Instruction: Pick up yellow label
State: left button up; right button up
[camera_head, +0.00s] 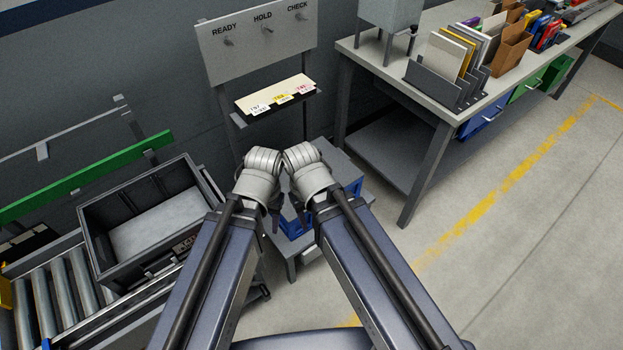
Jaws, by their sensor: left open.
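The yellow label (283,99) lies on a cream strip on a small shelf (275,103) under a grey sign board. A white label (259,109) lies to its left and a pink label (305,88) to its right. My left gripper (273,220) points down below the shelf, open, largely hidden by its own wrist. My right gripper (301,213) is close beside it, also mostly hidden by its wrist; its jaws cannot be made out. Both grippers are apart from the labels, nearer to me and lower in the picture.
A sign board (260,42) reads READY, HOLD, CHECK, with a peg under each word. A dark bin (97,229) sits on a roller conveyor (62,291) at left. A workbench (432,77) with files stands at right. A small stand with blue parts is behind my grippers. Floor at right is clear.

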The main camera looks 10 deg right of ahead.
aim_at(286, 96)
jog(key=i+l, duration=0.2)
jog(key=i+l+z, duration=0.1)
jog(key=l, duration=0.35)
jog(key=i+l, duration=0.25)
